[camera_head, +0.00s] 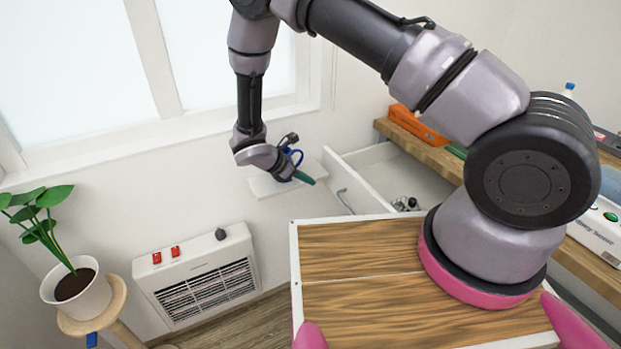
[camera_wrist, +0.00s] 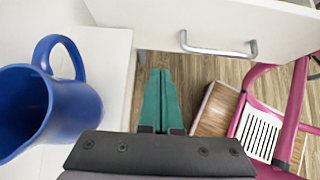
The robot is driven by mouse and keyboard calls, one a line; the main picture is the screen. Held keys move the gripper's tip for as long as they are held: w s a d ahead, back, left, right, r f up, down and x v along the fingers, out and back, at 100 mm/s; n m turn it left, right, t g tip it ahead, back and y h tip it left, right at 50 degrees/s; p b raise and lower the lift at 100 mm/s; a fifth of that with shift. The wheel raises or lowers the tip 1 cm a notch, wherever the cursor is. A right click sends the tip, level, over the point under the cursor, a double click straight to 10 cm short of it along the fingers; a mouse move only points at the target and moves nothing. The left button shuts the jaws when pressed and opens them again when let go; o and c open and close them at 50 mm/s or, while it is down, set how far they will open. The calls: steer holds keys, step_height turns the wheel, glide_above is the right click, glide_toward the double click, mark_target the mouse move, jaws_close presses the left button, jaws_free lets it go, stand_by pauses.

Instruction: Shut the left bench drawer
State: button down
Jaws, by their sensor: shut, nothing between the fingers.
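The left bench drawer (camera_head: 366,160) is white and stands pulled out from the wooden-topped bench (camera_head: 432,156), open at the top. Its metal bar handle (camera_head: 345,201) is on the front panel. In the wrist view the drawer front (camera_wrist: 205,14) and handle (camera_wrist: 218,47) cross the top of the picture. My gripper (camera_head: 306,179) is in front of the drawer, left of the handle in the head view. Its green fingers (camera_wrist: 161,74) are together and empty, apart from the drawer front in the wrist view. Part of the drawer is hidden behind my arm.
A blue mug (camera_wrist: 50,105) stands on a white wall shelf (camera_wrist: 108,70) close to my gripper. Small metallic items (camera_head: 405,203) lie in the drawer. A heater (camera_head: 197,275) and a potted plant (camera_head: 78,288) are at left. An orange tool (camera_head: 418,124) lies on the bench.

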mark_target(340, 187)
steer(key=shift+w+d+f, duration=0.55)
steer(key=shift+d+f, duration=0.3)
steer(key=shift+d, duration=0.55)
steer(key=shift+w+d+f, duration=0.6)
steer(key=shift+d+f, duration=0.2)
steer(key=shift+d, duration=0.6)
steer(key=shift+w+d+f, duration=0.55)
steer(key=shift+d+f, duration=0.3)
steer(key=shift+d, duration=0.55)
steer(key=w+d, duration=0.3)
steer(key=d, duration=0.4)
steer(key=w+d, duration=0.3)
steer(key=d, duration=0.4)
steer(key=w+d, duration=0.3)
steer(key=d, duration=0.5)
steer(key=shift+w+d, duration=0.25)
steer(key=shift+d, duration=0.3)
